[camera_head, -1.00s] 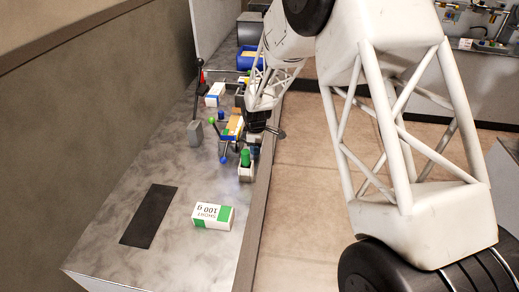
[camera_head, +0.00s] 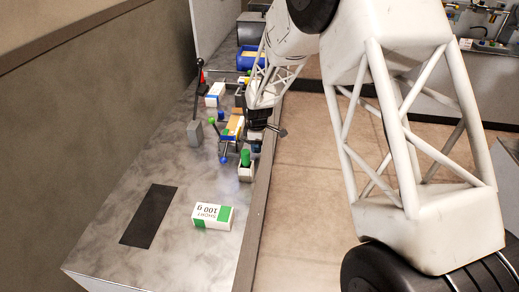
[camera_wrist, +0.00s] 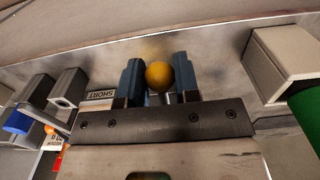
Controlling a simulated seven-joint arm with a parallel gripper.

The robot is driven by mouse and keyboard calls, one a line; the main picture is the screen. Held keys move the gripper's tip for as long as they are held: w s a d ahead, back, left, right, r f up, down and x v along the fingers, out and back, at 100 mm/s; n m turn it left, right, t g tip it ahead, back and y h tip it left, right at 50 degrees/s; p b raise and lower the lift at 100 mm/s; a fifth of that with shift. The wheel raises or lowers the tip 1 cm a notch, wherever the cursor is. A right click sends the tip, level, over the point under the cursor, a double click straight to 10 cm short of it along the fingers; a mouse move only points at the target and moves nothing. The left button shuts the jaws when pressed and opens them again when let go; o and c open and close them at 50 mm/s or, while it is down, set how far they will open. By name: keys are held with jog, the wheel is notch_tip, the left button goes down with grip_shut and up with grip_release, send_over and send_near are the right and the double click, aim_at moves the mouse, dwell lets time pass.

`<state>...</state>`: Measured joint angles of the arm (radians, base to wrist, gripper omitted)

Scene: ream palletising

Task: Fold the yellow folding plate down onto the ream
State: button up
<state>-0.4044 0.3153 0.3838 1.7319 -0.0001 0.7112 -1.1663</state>
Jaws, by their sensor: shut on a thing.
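In the wrist view my gripper (camera_wrist: 159,80) has its two blue-grey fingers either side of a round yellow-orange knob (camera_wrist: 159,74). It is shut on this knob. The rest of the yellow folding plate cannot be made out in that view. In the head view a small yellow-orange part (camera_head: 234,124) shows at the fixture, just left of my gripper (camera_head: 256,134); the fingertips are too small to see. A ream end marked SHORT (camera_wrist: 100,94) shows left of the fingers in the wrist view, partly hidden.
A white and green ream (camera_head: 213,216) lies on the bench near a black mat (camera_head: 149,215). A green-topped holder (camera_head: 246,168) stands just in front of the fixture. A grey post with a dark lever (camera_head: 195,133) stands to its left. A blue bin (camera_head: 250,57) is behind.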

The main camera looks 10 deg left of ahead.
jog(key=shift+r, duration=0.35)
jog(key=shift+d+r, duration=0.15)
jog(key=shift+r, duration=0.6)
jog(key=shift+r, duration=0.15)
jog(key=shift+r, duration=0.85)
dwell(0.3)
jog(key=shift+a+r, duration=0.35)
jog(key=shift+r, duration=0.25)
